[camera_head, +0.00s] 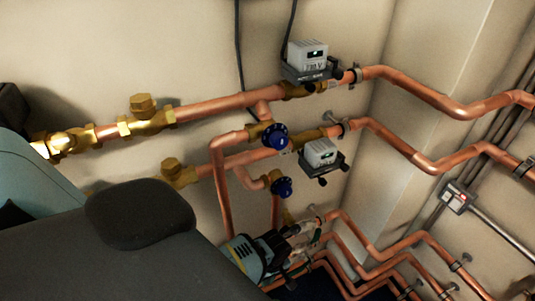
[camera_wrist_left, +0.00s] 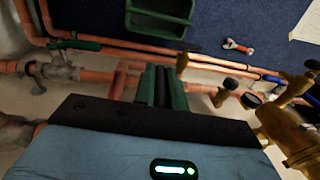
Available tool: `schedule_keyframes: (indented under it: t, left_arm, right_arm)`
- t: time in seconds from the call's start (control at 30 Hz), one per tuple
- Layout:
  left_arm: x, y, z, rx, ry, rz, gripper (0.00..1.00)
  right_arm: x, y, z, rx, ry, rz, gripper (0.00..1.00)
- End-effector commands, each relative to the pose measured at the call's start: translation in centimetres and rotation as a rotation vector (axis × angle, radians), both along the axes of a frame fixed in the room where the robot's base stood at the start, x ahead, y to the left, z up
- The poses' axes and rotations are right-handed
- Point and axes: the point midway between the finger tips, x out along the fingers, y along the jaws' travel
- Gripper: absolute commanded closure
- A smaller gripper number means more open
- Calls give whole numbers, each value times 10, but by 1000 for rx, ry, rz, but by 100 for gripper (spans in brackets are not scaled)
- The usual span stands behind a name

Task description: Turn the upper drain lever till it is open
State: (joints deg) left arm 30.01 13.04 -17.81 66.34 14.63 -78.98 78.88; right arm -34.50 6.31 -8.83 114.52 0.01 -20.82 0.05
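A grey valve (camera_wrist_left: 60,70) with a green lever (camera_wrist_left: 76,44) sits on a copper pipe at the left of the left wrist view. The lever lies roughly along the pipe in that picture. In the head view a pale valve (camera_head: 305,228) and a bit of green show just beyond my left gripper (camera_head: 292,240); I cannot tell which drain lever this is. In the left wrist view the gripper's dark green fingers (camera_wrist_left: 161,85) are close together, right of the green lever and apart from it. Whether they hold anything is unclear. My right gripper is not in view.
Copper pipes (camera_head: 215,108) with brass fittings run along the wall. Two blue handwheels (camera_head: 275,136) and two grey boxes (camera_head: 306,56) sit above my gripper. The left wrist view shows a green tray (camera_wrist_left: 160,25), a red spanner (camera_wrist_left: 236,47) and brass parts with gauges (camera_wrist_left: 290,130).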

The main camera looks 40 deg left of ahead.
Motion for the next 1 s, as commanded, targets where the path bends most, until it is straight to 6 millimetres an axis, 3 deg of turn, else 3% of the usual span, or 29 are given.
schedule_keyframes:
  t: [0.5, 0.83, 0.87, 1.0]
  left_arm:
    - [0, -1, 1, -49, -110, 1, 100]
    - [0, -2, -1, -54, -122, 0, 100]
    - [-1, -2, -1, -54, -122, 0, 85]
    - [0, -1, -1, -53, -121, 0, 67]
  right_arm:
    - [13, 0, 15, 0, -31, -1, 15]
    - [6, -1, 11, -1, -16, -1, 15]
    - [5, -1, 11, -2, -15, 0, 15]
    - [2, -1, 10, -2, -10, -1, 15]
